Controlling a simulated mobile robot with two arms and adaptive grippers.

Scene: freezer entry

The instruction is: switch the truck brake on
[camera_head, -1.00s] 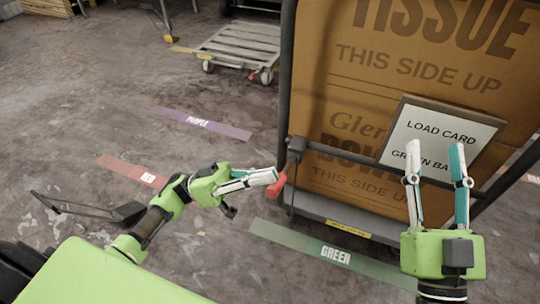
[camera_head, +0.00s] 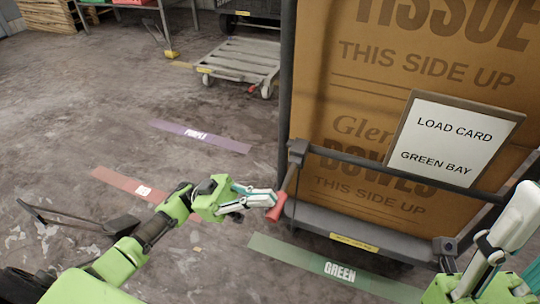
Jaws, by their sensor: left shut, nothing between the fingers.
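The truck (camera_head: 335,222) carries a tall cardboard box (camera_head: 370,100). A brake lever with a red handle (camera_head: 277,208) hangs from a dark pivot (camera_head: 298,150) on the truck's left front post, its handle slanting down and to the left. My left gripper (camera_head: 270,198) is shut with nothing between its fingers. Its tips are at the upper left of the red handle and appear to touch it. My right gripper (camera_head: 525,238) is at the lower right edge, fingers apart and partly cut off by the frame.
A load card (camera_head: 455,138) reading "GREEN BAY" is on the box front, above a dark crossbar (camera_head: 395,176). Green (camera_head: 340,270), red (camera_head: 125,182) and purple (camera_head: 200,136) strips mark the floor. An empty flat cart (camera_head: 238,65) stands behind. Floor to the left is mostly clear.

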